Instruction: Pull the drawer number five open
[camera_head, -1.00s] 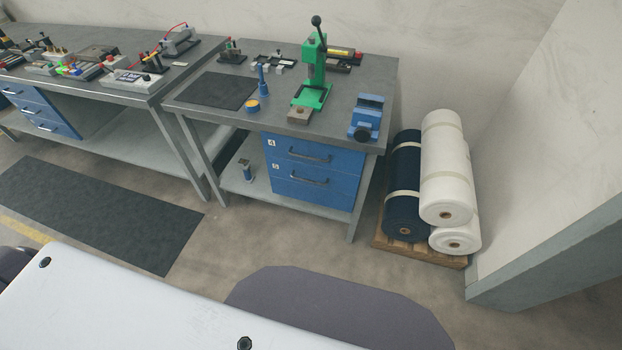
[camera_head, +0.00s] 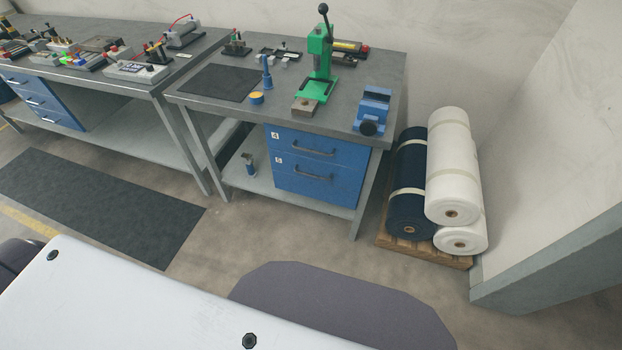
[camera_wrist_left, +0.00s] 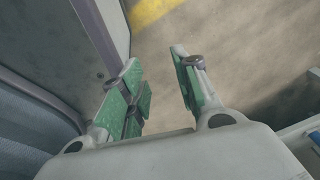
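Drawer number five (camera_head: 300,182) is the lower blue drawer under the right workbench in the head view. Its label reads 5 and it has a dark bar handle (camera_head: 312,175). It looks closed, flush with drawer number four (camera_head: 340,150) above it. My left gripper (camera_wrist_left: 160,88) shows in the left wrist view with its green-padded fingers spread apart. Nothing is between them, and bare floor lies beyond. Neither gripper shows in the head view, and the drawer is well away across the floor. My right gripper is out of view.
The workbench top (camera_head: 225,112) carries a green press (camera_head: 318,65) and a blue vise (camera_head: 373,110). Fabric rolls (camera_head: 452,165) on a wooden pallet (camera_head: 425,252) stand right of the bench. A dark mat (camera_head: 90,205) lies at left. Floor in front of the drawers is clear.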

